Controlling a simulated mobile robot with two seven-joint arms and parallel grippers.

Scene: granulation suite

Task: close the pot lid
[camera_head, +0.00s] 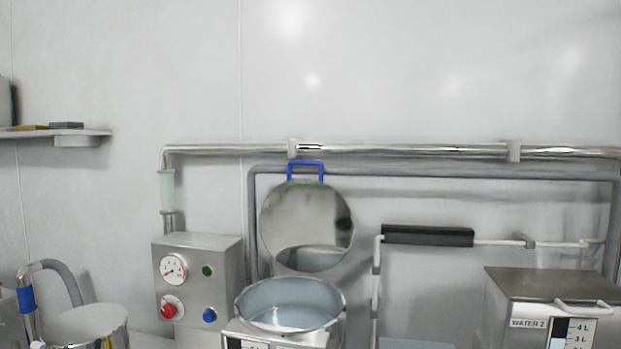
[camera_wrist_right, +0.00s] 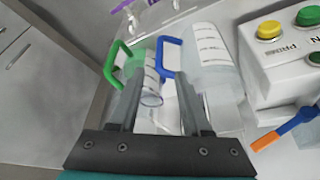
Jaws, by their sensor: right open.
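The pot (camera_head: 290,322) is a round metal vessel, open at the top, in the lower middle of the head view. Its lid (camera_head: 306,222) is a shiny round disc standing upright behind the pot's rim, open. A blue handle (camera_head: 306,164) is on the lid's upper edge. Neither gripper shows in the head view. In the right wrist view my right gripper (camera_wrist_right: 158,76) is open, its two fingers apart. The pot and lid are not seen in that view. My left gripper is in neither view.
A gauge panel (camera_head: 198,285) stands left of the pot, and a water tank (camera_head: 540,290) at right. Pipes run along the wall behind. In the wrist view, a clear bottle (camera_wrist_right: 214,60), blue and green handles and a button box (camera_wrist_right: 285,60) lie beyond my fingers.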

